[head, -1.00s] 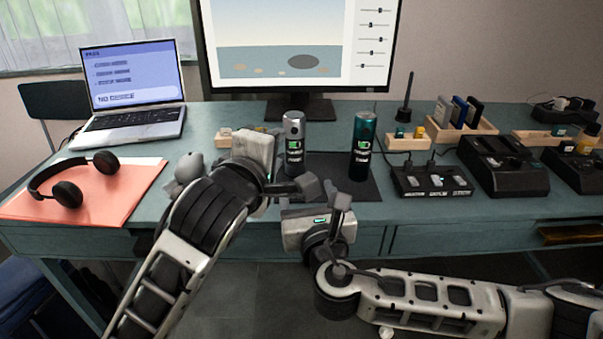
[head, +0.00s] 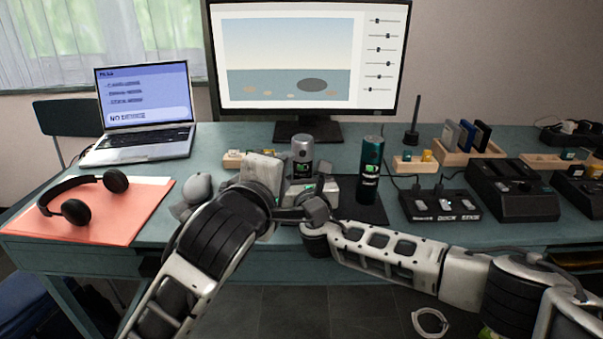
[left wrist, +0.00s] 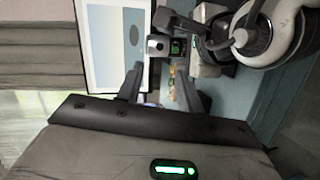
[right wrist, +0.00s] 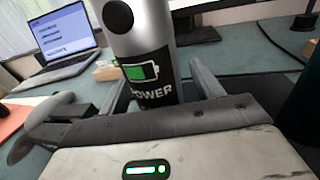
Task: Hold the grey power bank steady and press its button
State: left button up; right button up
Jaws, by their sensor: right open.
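The grey power bank (head: 302,158) stands upright on the dark mat on the desk. In the right wrist view the power bank (right wrist: 143,40) shows a dark round button (right wrist: 118,16) above a green battery icon. My right gripper (right wrist: 160,72) is open, with its fingers reaching to either side of the bank's lower part; contact cannot be told. My left gripper (left wrist: 158,72) is open and empty, to the left of the bank, and rolled sideways. The bank (left wrist: 158,44) shows beyond its fingertips in the left wrist view.
A teal cylinder (head: 369,172) stands right of the bank, close to my right gripper. The monitor (head: 305,60) stands behind. Headphones (head: 75,210) lie on an orange folder (head: 125,215) near the laptop (head: 140,140). Black docks (head: 510,190) fill the right side.

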jog(key=c, duration=1.3)
pick_arm(q)
grip_shut()
pick_arm(e)
jog(key=shift+c, duration=0.2)
jog(key=shift+w, duration=0.1)
dwell(0.5)
